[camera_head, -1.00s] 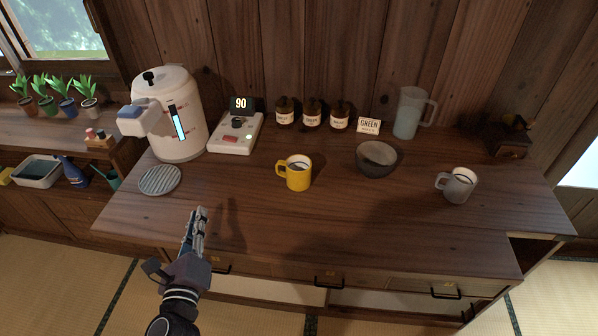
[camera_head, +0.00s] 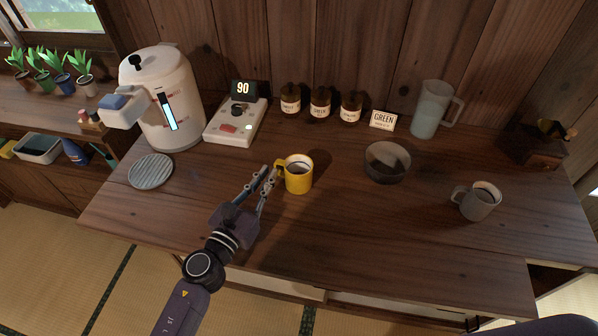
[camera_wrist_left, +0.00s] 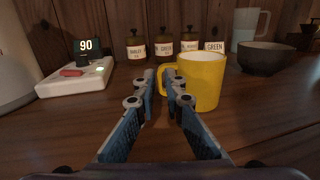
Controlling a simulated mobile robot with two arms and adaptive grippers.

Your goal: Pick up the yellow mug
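The yellow mug (camera_head: 299,176) stands upright on the wooden counter, its handle towards the left. In the left wrist view the mug (camera_wrist_left: 204,82) is just ahead and a little right. My left gripper (camera_head: 265,176) is at the mug's left side, by the handle. In the left wrist view its two fingers (camera_wrist_left: 160,88) are apart, with a narrow gap between them. The handle shows just beyond the fingertips, partly hidden by the right finger. I cannot tell whether a finger touches it. My right gripper is not in view.
A grey mug (camera_head: 479,201) and a dark bowl (camera_head: 387,163) stand to the right. A white dispenser (camera_head: 166,105), control box (camera_head: 236,122) and round grey coaster (camera_head: 151,171) are left. Jars (camera_head: 320,101), a sign (camera_head: 383,119) and pitcher (camera_head: 432,108) line the back. The front counter is clear.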

